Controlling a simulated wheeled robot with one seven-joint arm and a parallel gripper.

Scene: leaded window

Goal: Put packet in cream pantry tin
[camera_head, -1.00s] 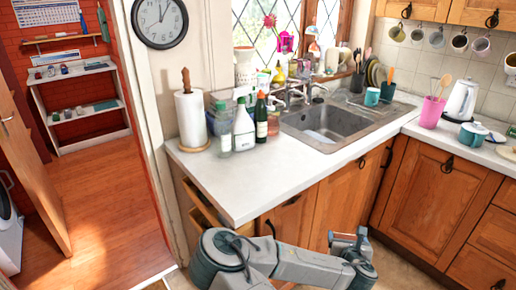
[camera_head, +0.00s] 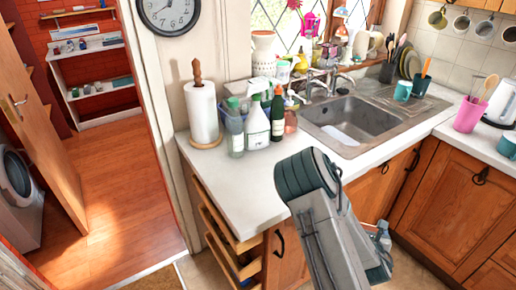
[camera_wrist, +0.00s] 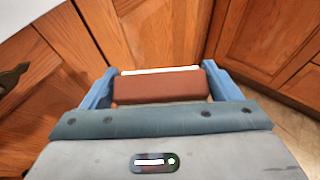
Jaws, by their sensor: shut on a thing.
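A brown packet (camera_wrist: 160,87) with a pale strip along its far edge is held between the blue fingers of my gripper (camera_wrist: 162,80) in the wrist view. One finger is on each side of it. The gripper is shut on it, in front of wooden cabinet doors. In the head view my arm reaches low in front of the counter, and the packet cannot be made out there. I cannot pick out a cream pantry tin in either view.
The worktop (camera_head: 220,180) has bare space at its front left. Bottles (camera_head: 257,122), a paper roll (camera_head: 203,112) and the sink (camera_head: 350,120) stand behind. Drawers (camera_head: 232,243) stick out at the cabinet's left end. An open doorway with wooden floor (camera_head: 120,190) lies left.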

